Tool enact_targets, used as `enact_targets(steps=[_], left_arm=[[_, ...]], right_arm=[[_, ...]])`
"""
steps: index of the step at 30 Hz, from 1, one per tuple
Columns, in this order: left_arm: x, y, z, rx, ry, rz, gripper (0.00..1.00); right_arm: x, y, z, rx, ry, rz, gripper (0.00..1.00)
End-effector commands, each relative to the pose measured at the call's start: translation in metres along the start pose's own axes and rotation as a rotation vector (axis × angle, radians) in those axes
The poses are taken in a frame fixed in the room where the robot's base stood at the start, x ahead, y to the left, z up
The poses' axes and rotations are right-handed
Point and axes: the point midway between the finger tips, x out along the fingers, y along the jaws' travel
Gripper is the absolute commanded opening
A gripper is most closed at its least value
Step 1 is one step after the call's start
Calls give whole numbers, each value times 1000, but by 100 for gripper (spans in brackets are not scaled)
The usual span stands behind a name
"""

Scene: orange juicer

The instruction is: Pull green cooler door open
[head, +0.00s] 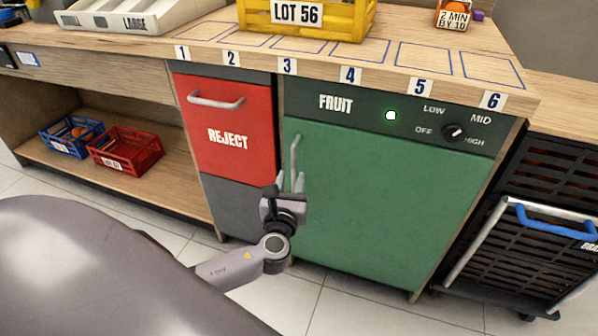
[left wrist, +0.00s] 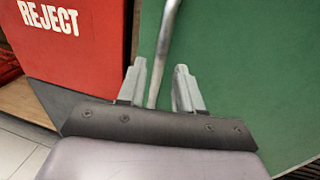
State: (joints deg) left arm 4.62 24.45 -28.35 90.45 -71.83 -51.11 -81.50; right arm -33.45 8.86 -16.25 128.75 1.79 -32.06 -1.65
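The green cooler door (head: 390,200) is shut under the dark green FRUIT panel (head: 365,105). Its upright metal handle (head: 294,150) runs along the door's left edge. My left gripper (head: 289,182) is in front of the handle's lower part. In the left wrist view its two fingers (left wrist: 159,86) are apart, and the handle (left wrist: 165,45) shows in the gap between them, with space on both sides. Whether the fingertips reach past the bar is hard to tell. The door (left wrist: 240,70) fills the right of that view. My right gripper is not in view.
The red REJECT drawer (head: 225,125), with its own handle (head: 215,102), is just left of the door. A black cart (head: 530,235) with a blue handle stands at right. Red (head: 125,150) and blue (head: 72,137) crates sit on the low shelf. Tiled floor (head: 370,310) lies in front.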

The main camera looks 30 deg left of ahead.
Motion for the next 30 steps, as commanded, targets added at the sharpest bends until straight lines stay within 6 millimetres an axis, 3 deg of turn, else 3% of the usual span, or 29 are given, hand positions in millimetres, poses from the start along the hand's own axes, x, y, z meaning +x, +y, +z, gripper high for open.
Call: enact_targets(steps=[9, 20, 23, 24, 30], left_arm=[[40, 0, -2, -3, 1, 1, 35], [46, 0, 0, -4, 2, 0, 35], [45, 0, -1, -4, 2, 0, 6], [45, 0, -1, -4, 2, 0, 0], [45, 0, -1, -4, 3, 0, 0]], right_arm=[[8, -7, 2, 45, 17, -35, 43], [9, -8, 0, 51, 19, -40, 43], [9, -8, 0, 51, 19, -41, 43], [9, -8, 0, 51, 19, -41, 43], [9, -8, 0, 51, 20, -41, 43]])
